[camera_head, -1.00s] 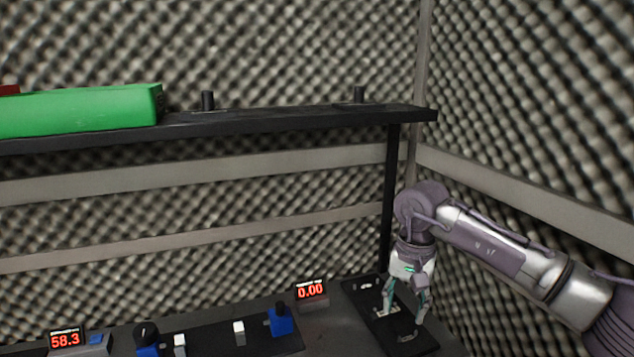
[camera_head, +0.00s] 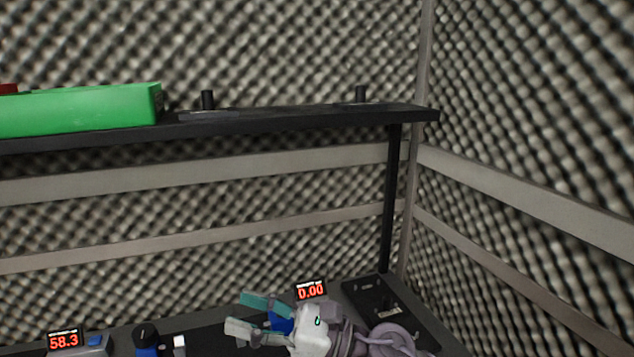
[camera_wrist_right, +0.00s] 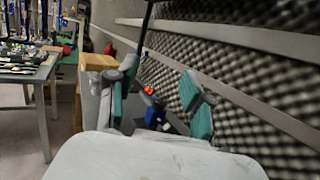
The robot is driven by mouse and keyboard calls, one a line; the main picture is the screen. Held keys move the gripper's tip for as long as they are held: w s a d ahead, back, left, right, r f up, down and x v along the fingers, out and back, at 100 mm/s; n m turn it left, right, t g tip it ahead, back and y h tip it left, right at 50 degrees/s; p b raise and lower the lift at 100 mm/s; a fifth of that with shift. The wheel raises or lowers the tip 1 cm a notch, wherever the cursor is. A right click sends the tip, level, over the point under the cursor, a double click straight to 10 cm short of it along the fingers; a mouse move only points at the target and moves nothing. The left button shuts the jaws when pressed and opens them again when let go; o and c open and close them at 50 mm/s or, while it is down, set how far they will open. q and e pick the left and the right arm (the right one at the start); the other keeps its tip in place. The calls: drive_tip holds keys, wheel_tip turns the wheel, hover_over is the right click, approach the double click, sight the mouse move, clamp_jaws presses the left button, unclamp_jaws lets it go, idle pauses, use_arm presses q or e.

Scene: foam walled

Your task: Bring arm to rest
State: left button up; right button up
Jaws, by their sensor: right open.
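My right gripper (camera_head: 257,317) is low in the head view, in front of the bench top, with its fingers pointing left. Its two teal-padded fingers are spread apart with nothing between them. In the right wrist view, the open fingers (camera_wrist_right: 158,100) frame a blue device and a small red display in the distance. My right arm folds in from the lower right, and its wrist partly hides a blue knobbed device (camera_head: 282,318). My left gripper does not show.
A black plate (camera_head: 392,310) lies on the bench's right side. Displays read 0.00 (camera_head: 311,290) and 58.3 (camera_head: 64,340). A black shelf (camera_head: 300,117) carries a green box (camera_head: 80,110). Foam walls close the back and right. A cluttered table (camera_wrist_right: 25,75) shows in the wrist view.

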drive_tip(key=w+d+f+m+t+h, duration=0.1)
drive_tip(key=w+d+m+t+h, duration=0.25)
drive_tip(key=d+m+t, duration=0.6)
drive_tip(key=w+d+f+m+t+h, duration=0.15)
drive_tip(key=m+t+h, duration=0.4)
drive_tip(key=m, duration=0.95)
drive_tip(key=s+d+f+m+g+h, duration=0.3)
drive_tip(key=d+f+m+h, duration=0.7)
drive_tip(key=d+f+m, duration=0.4)
drive_tip(key=s+d+f+m+g, duration=0.2)
drive_tip(key=s+f+m+g, duration=0.25)
drive_tip(key=s, duration=0.35)
drive_tip(key=s+d+f+m+g+h, duration=0.1)
drive_tip(key=s+d+f+m+g, duration=0.15)
drive_tip(key=s+f, duration=0.45)
drive_tip(key=s+d+f+m+g, duration=0.1)
drive_tip(key=s+f+m+g, duration=0.35)
drive_tip(key=s, duration=0.55)
wheel_tip(320, 180, down, 26)
drive_tip(key=s+g, duration=0.2)
drive_tip(key=s+d+f, duration=0.3)
drive_tip(key=s+f, duration=1.2)
drive_tip(key=s, duration=0.1)
drive_tip(key=shift+f+g, duration=0.2)
drive_tip(key=shift+g, duration=0.15)
